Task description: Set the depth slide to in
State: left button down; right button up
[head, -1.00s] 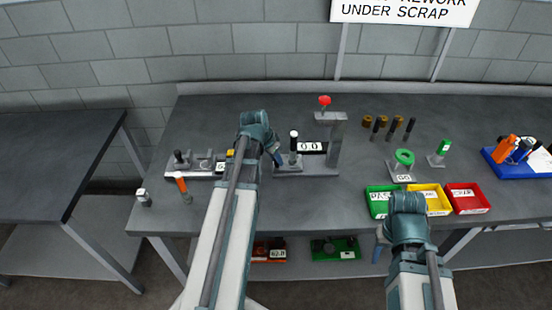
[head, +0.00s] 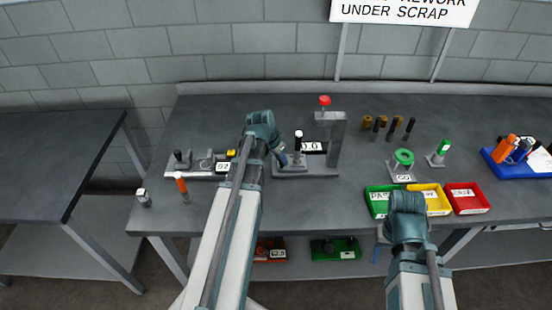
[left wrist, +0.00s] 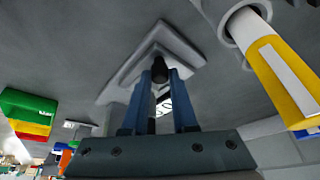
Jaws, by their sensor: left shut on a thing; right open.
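The crimper (head: 330,140) stands on the bench with a grey base, a column and a red knob on top. A dark upright post with a white top, seemingly the depth slide's handle (head: 298,146), rises from its base, left of the number plate (head: 314,147). My left gripper (head: 284,159) is at this handle from the left. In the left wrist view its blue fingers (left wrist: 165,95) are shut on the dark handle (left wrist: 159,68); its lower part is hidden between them. My right gripper (head: 382,242) is open and empty, in front of the bins.
A green bin (head: 379,207), a yellow bin (head: 438,210) and a red bin (head: 468,208) stand at the front right. A second fixture (head: 190,172) is left of the crimper, with an orange-topped post (head: 181,184) nearby. A green ring stand (head: 404,160) stands to the right.

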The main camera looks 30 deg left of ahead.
aim_at(305, 164)
pick_arm(q)
jog(key=w+d, duration=0.1)
jog(key=d, duration=0.1)
jog(key=w+d, duration=0.1)
jog(key=d, duration=0.1)
jog(key=w+d, duration=0.1)
jog(key=d, duration=0.1)
jog(key=shift+w, duration=0.4)
jog(key=shift+d, duration=0.1)
jog(key=c, duration=0.7)
grip_release()
jog(key=shift+w+d, duration=0.1)
jog(key=shift+r, duration=0.1)
jog(key=p+v, duration=1.2)
jog(key=v, duration=0.1)
jog(key=shift+s+r+p, duration=0.2)
jog(key=shift+s+p, duration=0.1)
jog(key=shift+p, duration=0.05)
